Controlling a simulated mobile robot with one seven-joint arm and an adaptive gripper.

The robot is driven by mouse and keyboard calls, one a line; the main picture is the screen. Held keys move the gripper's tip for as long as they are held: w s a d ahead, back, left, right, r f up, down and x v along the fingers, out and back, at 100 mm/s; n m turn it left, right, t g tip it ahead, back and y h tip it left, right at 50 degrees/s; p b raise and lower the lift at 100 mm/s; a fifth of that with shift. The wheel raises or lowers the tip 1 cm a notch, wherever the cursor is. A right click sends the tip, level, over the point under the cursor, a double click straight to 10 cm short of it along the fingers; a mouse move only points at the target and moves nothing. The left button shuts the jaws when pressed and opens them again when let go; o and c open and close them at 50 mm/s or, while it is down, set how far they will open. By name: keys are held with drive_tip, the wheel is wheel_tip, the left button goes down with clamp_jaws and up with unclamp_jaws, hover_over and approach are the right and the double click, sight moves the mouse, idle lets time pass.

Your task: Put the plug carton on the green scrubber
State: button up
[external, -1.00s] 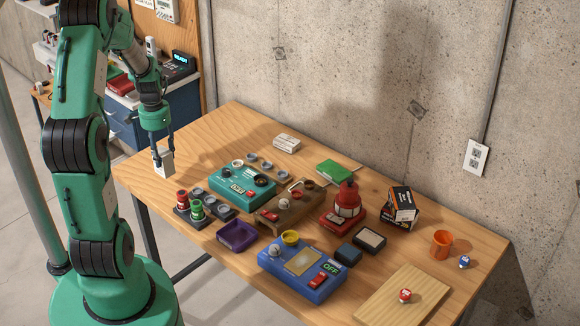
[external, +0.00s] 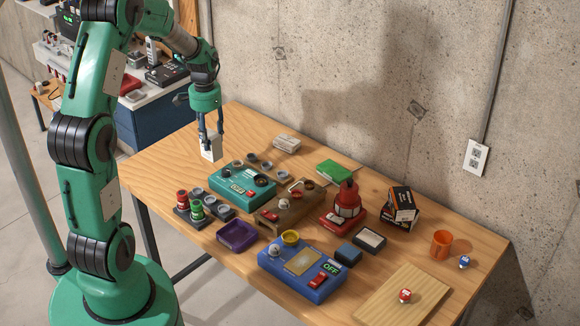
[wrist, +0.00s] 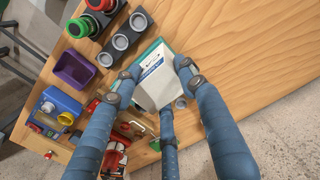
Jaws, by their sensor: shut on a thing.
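My gripper (external: 210,134) is shut on a small white carton (external: 211,149), held upright above the far left part of the table, near the teal control box. In the wrist view the white carton (wrist: 157,80) sits between my gripper's blue fingers (wrist: 160,88), with blue print on one side. The green scrubber (external: 333,169) lies flat on the table near the wall, right of the gripper and beyond the red-topped device.
A white pack (external: 287,142) lies near the wall. A black and orange box (external: 400,208) stands right of the scrubber. A blue box (external: 300,266) is in front.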

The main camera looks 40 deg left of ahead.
drive_tip(key=w+d, duration=0.7)
drive_tip(key=d, duration=0.6)
drive_tip(key=w+d, duration=0.6)
drive_tip(key=d, duration=0.7)
drive_tip(key=shift+w+d+f, duration=0.1)
drive_tip(key=shift+f, duration=1.25)
drive_tip(key=shift+d+f, duration=0.1)
drive_tip(key=shift+f, duration=1.2)
drive_tip(key=w+f, duration=0.1)
drive_tip(key=w, duration=1.5)
drive_tip(key=shift+f, duration=0.2)
